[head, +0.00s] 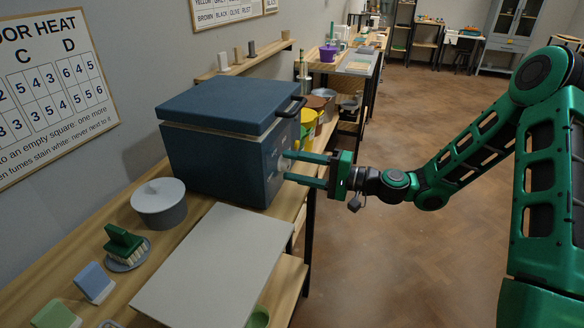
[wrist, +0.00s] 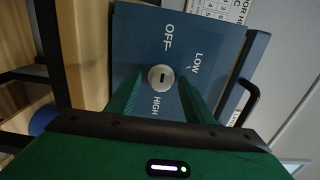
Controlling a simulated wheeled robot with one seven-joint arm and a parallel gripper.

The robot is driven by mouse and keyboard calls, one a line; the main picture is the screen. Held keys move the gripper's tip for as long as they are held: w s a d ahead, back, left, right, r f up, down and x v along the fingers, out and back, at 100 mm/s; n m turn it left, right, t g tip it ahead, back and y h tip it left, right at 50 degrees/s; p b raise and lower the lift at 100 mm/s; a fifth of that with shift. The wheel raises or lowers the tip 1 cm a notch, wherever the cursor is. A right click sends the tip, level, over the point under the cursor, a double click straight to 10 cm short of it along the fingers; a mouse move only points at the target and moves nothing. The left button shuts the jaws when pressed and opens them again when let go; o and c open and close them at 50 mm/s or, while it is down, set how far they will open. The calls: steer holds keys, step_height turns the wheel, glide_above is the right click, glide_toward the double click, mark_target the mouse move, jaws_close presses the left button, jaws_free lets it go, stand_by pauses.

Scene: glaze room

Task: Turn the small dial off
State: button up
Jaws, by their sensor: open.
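A dark blue lidded box, like a small kiln (head: 212,163), stands on the wooden bench. Its front panel (wrist: 205,50) fills much of the wrist view. A small round pale dial (wrist: 161,77) sits there among the words OFF, LOW and HIGH. It has a short dark mark near its middle; I cannot tell for sure which word it points to. My gripper (head: 286,165) is open at the panel, its green fingers on either side of the dial. Contact with the dial cannot be made out. In the head view the dial is too small to make out clearly.
A black handle (head: 291,107) juts from the lid edge above my gripper. A pale board (head: 212,268), a grey lidded pot (head: 159,203) and a green brush (head: 124,243) are on the bench in front of the box. The floor (head: 370,240) to the right is clear.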

steer(key=v, duration=1)
steer(key=shift+d, duration=0.15)
steer(key=s+d+f+n+g+h, duration=0.3)
steer(key=s+f+g+h, duration=0.15)
steer(key=s+f, duration=0.2)
steer(key=s+d+f+h, duration=0.2)
steer(key=s+d+h, duration=0.35)
steer(key=d, duration=0.35)
steer(key=s+d+r+m+g+h, duration=0.1)
steer(key=s+d+r+m+h, duration=0.1)
steer(key=s+d+r, duration=0.3)
steer(key=s+d+r+m+h, duration=0.3)
steer(key=s+d+r+h, duration=0.1)
steer(key=s+d, duration=0.8)
steer(key=s+r, duration=0.1)
steer(key=s, duration=0.2)
steer(key=shift+s+d+r+m+g+h, duration=0.2)
steer(key=shift+d+r+m+g+h, duration=0.1)
steer(key=shift+r+g+h, duration=0.1)
